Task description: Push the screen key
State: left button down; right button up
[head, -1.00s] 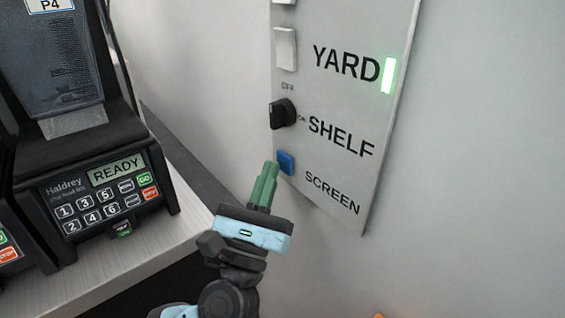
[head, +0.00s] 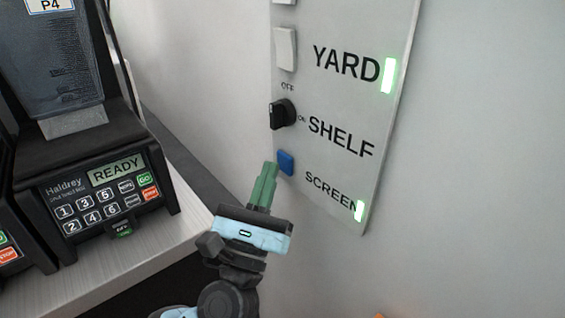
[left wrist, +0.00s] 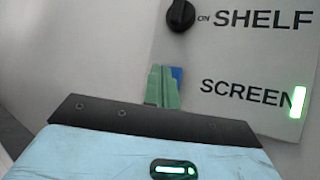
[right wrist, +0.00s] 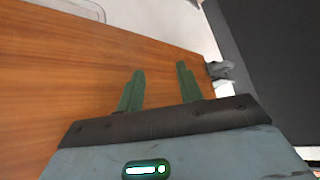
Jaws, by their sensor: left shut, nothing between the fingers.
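The screen key is a blue button (head: 286,162) low on the grey wall panel (head: 345,105), left of the label SCREEN. A green lamp (head: 359,211) is lit beside that label; it also shows in the left wrist view (left wrist: 298,102). My left gripper (head: 270,167) is shut and empty, its green fingertips at the lower left of the blue key. I cannot tell whether they touch it. In the left wrist view the fingers (left wrist: 162,72) hide part of the key (left wrist: 177,73). My right gripper (right wrist: 160,72) shows in the right wrist view, open and empty, fingers apart.
Above the key are a black SHELF knob (head: 282,113) and a white YARD switch (head: 285,49) with a lit green lamp (head: 388,76). A black machine (head: 100,185) reading READY stands on the counter at left. A brown wooden surface (right wrist: 60,80) lies below my right gripper.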

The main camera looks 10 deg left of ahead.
pick_arm(q)
jog(key=s+a, duration=0.3)
jog(key=s, duration=0.1)
jog(key=shift+s+a, duration=0.35)
jog(key=shift+s, duration=0.05)
jog(key=c, duration=2.1)
grip_release()
jog(key=shift+c, duration=0.2)
